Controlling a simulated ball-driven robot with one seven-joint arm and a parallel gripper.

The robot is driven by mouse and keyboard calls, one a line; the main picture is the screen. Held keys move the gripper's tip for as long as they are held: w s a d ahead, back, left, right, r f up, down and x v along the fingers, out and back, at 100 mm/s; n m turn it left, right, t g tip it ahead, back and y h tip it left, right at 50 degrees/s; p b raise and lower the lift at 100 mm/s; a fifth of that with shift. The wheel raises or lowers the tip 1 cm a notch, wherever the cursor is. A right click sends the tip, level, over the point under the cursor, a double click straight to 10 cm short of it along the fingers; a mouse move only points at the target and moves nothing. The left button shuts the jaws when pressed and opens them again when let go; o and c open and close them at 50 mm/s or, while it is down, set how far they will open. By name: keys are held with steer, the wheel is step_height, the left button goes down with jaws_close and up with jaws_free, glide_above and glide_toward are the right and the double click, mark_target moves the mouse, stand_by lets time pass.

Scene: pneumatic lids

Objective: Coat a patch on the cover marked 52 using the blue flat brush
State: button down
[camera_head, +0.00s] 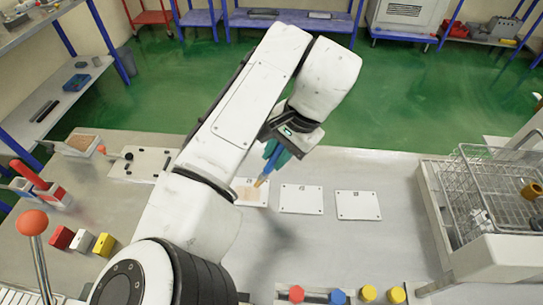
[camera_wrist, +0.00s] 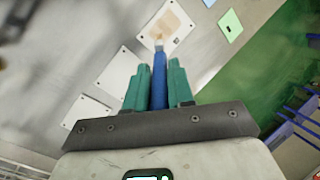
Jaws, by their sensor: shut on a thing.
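My gripper (camera_head: 277,150) is shut on the blue brush (camera_head: 268,165), whose handle runs between the teal fingers. In the wrist view, my gripper (camera_wrist: 158,85) holds the brush (camera_wrist: 159,75) with its bristle end pointing away from me. The bristle end is at a white cover (camera_head: 240,200) that bears a tan patch (camera_wrist: 165,28); I cannot tell for certain whether it touches. Two other white covers, the middle one (camera_head: 301,199) and the right one (camera_head: 358,205), lie to its right without tan patches. Their small marks are too blurred to read, so I cannot tell which is 52.
A wire basket (camera_head: 490,190) stands at the right. A plate with dark fittings (camera_head: 142,164) lies left of the covers. Coloured knobs (camera_head: 338,296) line the front edge, and coloured blocks (camera_head: 82,240) stand at the left. The bench between covers and knobs is clear.

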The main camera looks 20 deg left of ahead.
steer(key=shift+r+p, duration=1.2)
steer(key=shift+r, duration=0.45)
steer(key=shift+f, duration=0.15)
steer(key=shift+f, duration=0.4)
